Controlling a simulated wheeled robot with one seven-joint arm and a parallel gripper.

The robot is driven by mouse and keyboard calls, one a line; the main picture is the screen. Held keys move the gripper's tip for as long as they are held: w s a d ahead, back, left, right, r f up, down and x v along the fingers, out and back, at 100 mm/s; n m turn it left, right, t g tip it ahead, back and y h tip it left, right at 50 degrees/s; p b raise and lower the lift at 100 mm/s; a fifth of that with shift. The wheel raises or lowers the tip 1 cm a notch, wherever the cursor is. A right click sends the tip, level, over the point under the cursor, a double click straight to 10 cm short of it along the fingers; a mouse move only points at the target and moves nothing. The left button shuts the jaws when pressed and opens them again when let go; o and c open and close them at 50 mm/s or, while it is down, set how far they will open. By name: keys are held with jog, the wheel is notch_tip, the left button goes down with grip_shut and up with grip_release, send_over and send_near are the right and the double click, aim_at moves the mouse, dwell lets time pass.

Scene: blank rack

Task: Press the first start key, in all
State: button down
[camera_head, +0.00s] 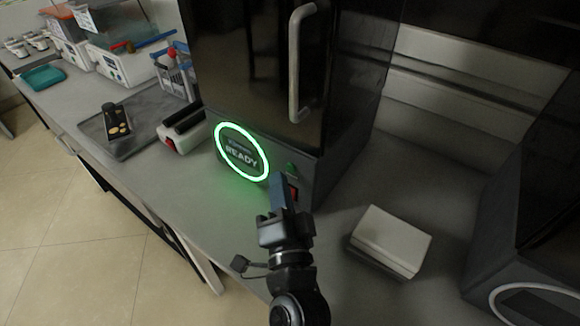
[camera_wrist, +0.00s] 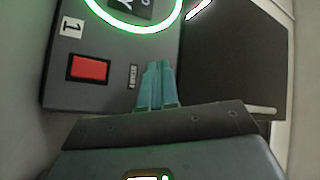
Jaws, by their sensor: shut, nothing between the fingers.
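A dark machine front panel (camera_head: 318,180) has a round display (camera_head: 241,152) with a glowing green ring that reads READY. A small green key (camera_head: 291,167) is right of the display, above a red switch (camera_head: 294,190). My gripper (camera_head: 277,180) is shut and empty, with its fingertips close in front of the panel. In the wrist view, the teal fingers (camera_wrist: 159,68) stand beside a small label that seems to read START (camera_wrist: 133,77). The red switch (camera_wrist: 88,69) and a "1" label (camera_wrist: 71,27) show there. The green key is not visible there; I cannot tell if the tips touch.
A white box (camera_head: 390,240) lies on the counter right of my gripper. A second dark machine (camera_head: 535,255) is at the right edge. A white and black device (camera_head: 184,128), a dark tray (camera_head: 140,130) and bins (camera_head: 125,65) stand to the left.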

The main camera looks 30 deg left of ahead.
jog(key=shift+w, duration=0.2)
jog(key=shift+w+b, duration=0.25)
jog(key=shift+b, duration=0.05)
jog(key=shift+w+b, duration=0.35)
jog(key=shift+w, duration=0.05)
dwell(0.7)
dwell(0.3)
jog(key=shift+s+p, duration=0.75)
jog(key=shift+s, duration=0.05)
jog(key=s+p, duration=0.3)
jog(key=s, duration=0.2)
jog(key=shift+a+p, duration=0.2)
jog(key=shift+p, duration=0.2)
